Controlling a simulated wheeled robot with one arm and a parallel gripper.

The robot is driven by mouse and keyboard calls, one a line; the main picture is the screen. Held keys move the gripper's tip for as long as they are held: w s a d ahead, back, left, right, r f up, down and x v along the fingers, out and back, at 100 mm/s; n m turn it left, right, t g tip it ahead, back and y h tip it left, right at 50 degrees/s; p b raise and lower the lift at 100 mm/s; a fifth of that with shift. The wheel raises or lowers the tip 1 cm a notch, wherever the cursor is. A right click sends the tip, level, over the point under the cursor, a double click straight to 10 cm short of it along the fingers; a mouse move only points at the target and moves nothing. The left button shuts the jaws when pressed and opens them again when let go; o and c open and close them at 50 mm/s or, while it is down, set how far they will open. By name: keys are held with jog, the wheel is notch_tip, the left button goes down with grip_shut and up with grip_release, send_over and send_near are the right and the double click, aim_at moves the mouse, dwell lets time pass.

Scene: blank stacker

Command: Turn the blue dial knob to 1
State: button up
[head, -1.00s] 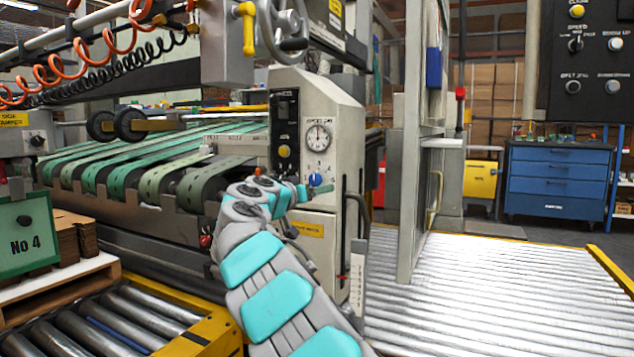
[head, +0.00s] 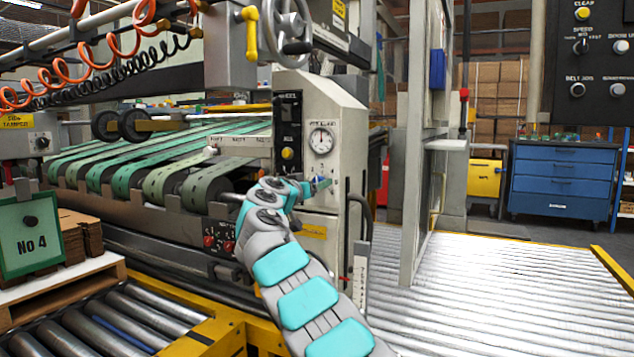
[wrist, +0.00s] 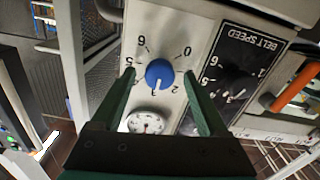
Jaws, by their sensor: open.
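The blue dial knob (wrist: 159,74) sits on a pale panel face in the wrist view, ringed by printed numbers. Its white mark points toward the 3. The 0, 2, 5 and 6 also show; the 1 is not readable beside a finger. My gripper (wrist: 160,76) is open, with one green finger on each side of the knob and a gap to it on both sides. In the head view my gripper (head: 318,185) is at the front of the grey control cabinet (head: 345,125), and mostly covers the knob there.
A round gauge (wrist: 146,121) is beside the knob, partly behind my gripper. A black belt speed panel (wrist: 238,72) with a dark knob is to the right. In the head view a black hose (head: 362,215) hangs right of my gripper, and the roller floor (head: 500,285) is clear.

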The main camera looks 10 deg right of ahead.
jog(key=shift+w+d+f, duration=0.1)
jog(key=shift+w+d, duration=0.35)
jog(key=shift+w, duration=0.15)
jog(key=shift+c, duration=0.2)
grip_shut()
